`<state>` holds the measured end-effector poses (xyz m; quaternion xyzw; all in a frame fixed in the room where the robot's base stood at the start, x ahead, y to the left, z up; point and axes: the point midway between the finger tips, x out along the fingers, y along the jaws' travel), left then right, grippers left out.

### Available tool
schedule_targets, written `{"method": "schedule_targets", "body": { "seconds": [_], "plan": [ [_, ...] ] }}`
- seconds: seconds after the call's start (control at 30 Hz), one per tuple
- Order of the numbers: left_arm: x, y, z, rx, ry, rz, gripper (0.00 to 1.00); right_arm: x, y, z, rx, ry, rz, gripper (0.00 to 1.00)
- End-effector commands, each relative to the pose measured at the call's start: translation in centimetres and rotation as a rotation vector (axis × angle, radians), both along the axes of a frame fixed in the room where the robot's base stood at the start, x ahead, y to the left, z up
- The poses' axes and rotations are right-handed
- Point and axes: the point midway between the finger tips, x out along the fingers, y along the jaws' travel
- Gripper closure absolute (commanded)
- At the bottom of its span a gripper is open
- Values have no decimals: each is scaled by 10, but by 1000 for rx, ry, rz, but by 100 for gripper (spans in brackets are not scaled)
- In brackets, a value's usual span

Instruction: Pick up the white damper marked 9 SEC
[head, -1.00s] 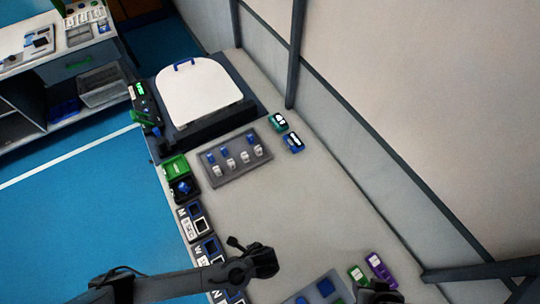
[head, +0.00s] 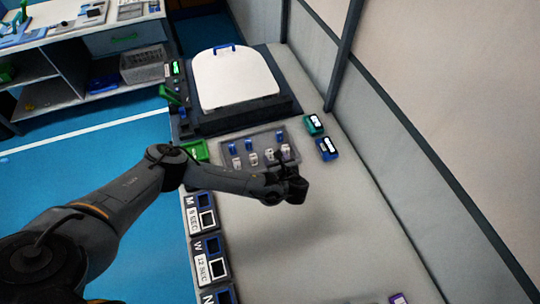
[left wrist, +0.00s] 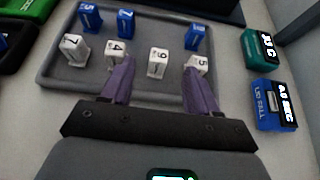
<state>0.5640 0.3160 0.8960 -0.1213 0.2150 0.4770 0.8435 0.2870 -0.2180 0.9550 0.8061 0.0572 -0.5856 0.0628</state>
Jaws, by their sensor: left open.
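Several small white dampers stand in a row in a grey tray (left wrist: 60,85). The white damper whose mark looks like 9 (left wrist: 158,62) is third from the left in the left wrist view. In the head view it appears to be the third white piece (head: 269,156). My left gripper (left wrist: 158,78) is open and empty, its purple fingers on either side of this damper in the picture. The fingertips overlap the white dampers marked 4 (left wrist: 115,50) and 5 (left wrist: 197,64) in view; contact cannot be told. In the head view my left gripper (head: 291,182) is at the tray's near edge.
Blue dampers (left wrist: 125,24) stand in the tray's back row. A green timer (head: 314,125) and a blue timer (head: 327,149) lie right of the tray. A white toilet seat (head: 236,78) is behind. The bench (head: 320,230) in front is largely clear.

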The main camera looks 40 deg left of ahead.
Motion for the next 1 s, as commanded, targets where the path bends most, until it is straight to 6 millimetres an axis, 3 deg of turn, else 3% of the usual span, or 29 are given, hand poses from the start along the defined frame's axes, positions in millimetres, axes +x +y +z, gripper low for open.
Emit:
{"method": "schedule_targets", "body": {
  "seconds": [0.27, 0.6, 1.0],
  "plan": [
    [8, 13, -10, -1, 1, 0, 40, 0, 0, -3, 0, 0, 0, 57],
    [22, 39, -37, -1, 1, 1, 40, 0, 0, -10, 0, 0, -1, 57],
    [27, 47, -40, -2, 1, -1, 40, 0, 0, -11, 1, 1, -1, 57]
  ]
}}
